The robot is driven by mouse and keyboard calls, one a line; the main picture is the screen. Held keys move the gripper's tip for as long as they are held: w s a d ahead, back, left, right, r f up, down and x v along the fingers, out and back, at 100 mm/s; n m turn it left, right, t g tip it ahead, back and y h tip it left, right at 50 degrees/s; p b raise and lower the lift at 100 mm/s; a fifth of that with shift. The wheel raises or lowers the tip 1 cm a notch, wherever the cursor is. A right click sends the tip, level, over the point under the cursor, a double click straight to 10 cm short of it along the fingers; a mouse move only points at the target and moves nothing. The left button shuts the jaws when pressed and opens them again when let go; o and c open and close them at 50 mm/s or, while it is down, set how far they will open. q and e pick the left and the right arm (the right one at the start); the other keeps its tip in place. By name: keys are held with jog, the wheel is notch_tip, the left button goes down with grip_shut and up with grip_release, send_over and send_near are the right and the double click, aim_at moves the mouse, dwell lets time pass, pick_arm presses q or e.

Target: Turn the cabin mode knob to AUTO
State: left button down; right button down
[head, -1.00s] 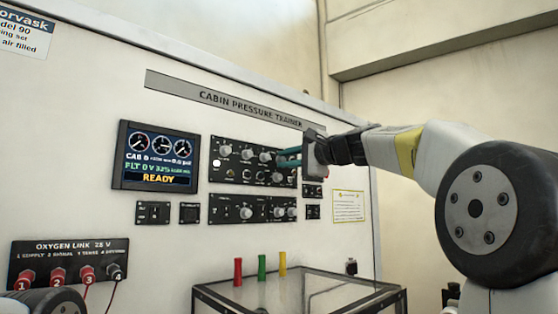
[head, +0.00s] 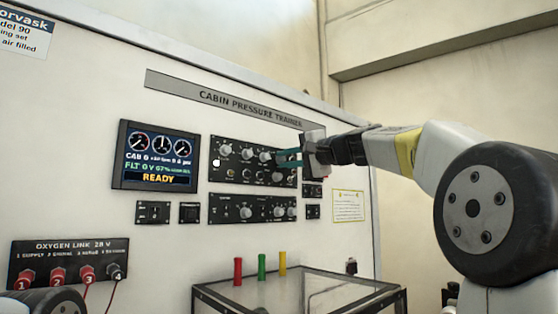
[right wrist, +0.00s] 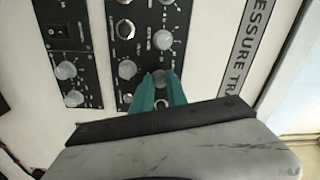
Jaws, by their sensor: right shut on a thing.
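The upper black control panel (head: 240,172) carries several pale round knobs. My right gripper (head: 281,158) reaches in from the right, with its teal fingers at the right part of the top knob row. In the right wrist view, the fingers (right wrist: 159,92) close around a grey knob (right wrist: 160,76) on the panel. The fingers and gripper body hide part of this knob and its markings. The labels are too small to read, so I cannot tell its setting or confirm that it is the cabin mode knob. My left gripper is out of view.
A display (head: 156,157) reading READY is left of the panel. A lower knob panel (head: 240,216) sits beneath. An oxygen link box (head: 68,262) is at lower left.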

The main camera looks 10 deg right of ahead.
jog(key=c, duration=1.3)
grip_release()
jog(key=shift+s+d, duration=0.1)
jog(key=v, duration=0.7)
jog(key=shift+s+d, duration=0.15)
jog(key=shift+s, duration=0.1)
